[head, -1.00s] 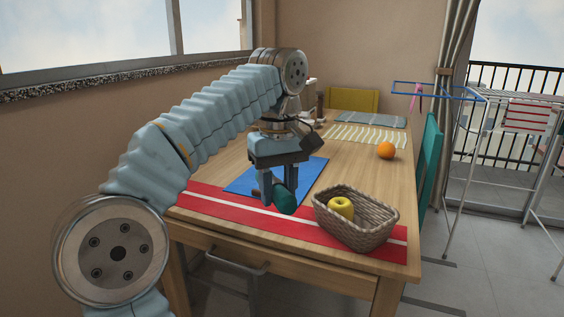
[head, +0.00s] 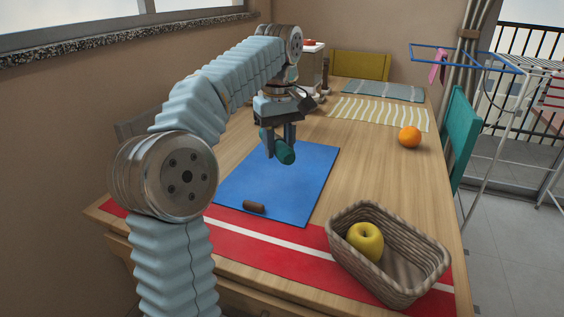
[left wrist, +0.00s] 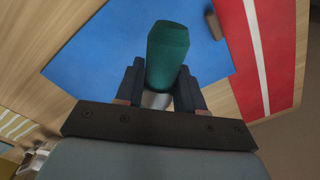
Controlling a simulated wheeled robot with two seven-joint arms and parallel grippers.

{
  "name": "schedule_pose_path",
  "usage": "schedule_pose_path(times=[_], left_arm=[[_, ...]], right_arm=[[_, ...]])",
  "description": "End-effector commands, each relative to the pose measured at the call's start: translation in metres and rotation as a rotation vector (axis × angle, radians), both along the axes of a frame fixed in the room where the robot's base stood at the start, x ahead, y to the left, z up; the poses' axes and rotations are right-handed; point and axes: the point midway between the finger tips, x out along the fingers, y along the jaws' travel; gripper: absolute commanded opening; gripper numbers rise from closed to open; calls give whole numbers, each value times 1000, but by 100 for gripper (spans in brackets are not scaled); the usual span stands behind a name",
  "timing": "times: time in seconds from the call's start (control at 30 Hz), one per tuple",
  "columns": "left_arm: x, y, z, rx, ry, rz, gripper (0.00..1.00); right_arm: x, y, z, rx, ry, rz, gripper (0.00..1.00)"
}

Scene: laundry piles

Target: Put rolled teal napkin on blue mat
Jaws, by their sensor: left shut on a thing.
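The rolled teal napkin (head: 284,153) is between the fingers of my left gripper (head: 279,146), which is shut on it. The gripper holds it above the far part of the blue mat (head: 290,190). In the left wrist view the napkin (left wrist: 167,55) sticks out past the fingertips (left wrist: 160,88), with the blue mat (left wrist: 100,65) behind it. A small dark brown roll (head: 254,207) lies on the near left part of the mat. My right gripper is not in view.
A wicker basket (head: 410,245) with a yellow apple (head: 365,241) stands at the table's near right, on a red runner with a white stripe (head: 290,265). An orange (head: 410,137) and a striped mat (head: 380,114) lie farther back. The mat's middle is clear.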

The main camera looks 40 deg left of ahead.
Motion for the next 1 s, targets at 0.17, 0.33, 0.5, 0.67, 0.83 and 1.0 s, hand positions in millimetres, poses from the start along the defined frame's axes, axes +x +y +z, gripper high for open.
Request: schedule_pose_path(times=[0.17, 0.33, 0.5, 0.67, 0.83, 1.0], left_arm=[[27, 18, -36, 0, 2, 3, 0], [38, 25, -50, 0, 0, 1, 0], [46, 29, -63, 0, 1, 1, 0], [45, 29, -90, -1, 0, -1, 0], [45, 29, -92, -1, -2, -1, 0], [45, 29, -94, 0, -1, -1, 0]], right_arm=[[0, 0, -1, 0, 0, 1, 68], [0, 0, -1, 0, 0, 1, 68], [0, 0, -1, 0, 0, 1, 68], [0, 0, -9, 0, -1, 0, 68], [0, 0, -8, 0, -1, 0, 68], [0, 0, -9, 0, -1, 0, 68]])
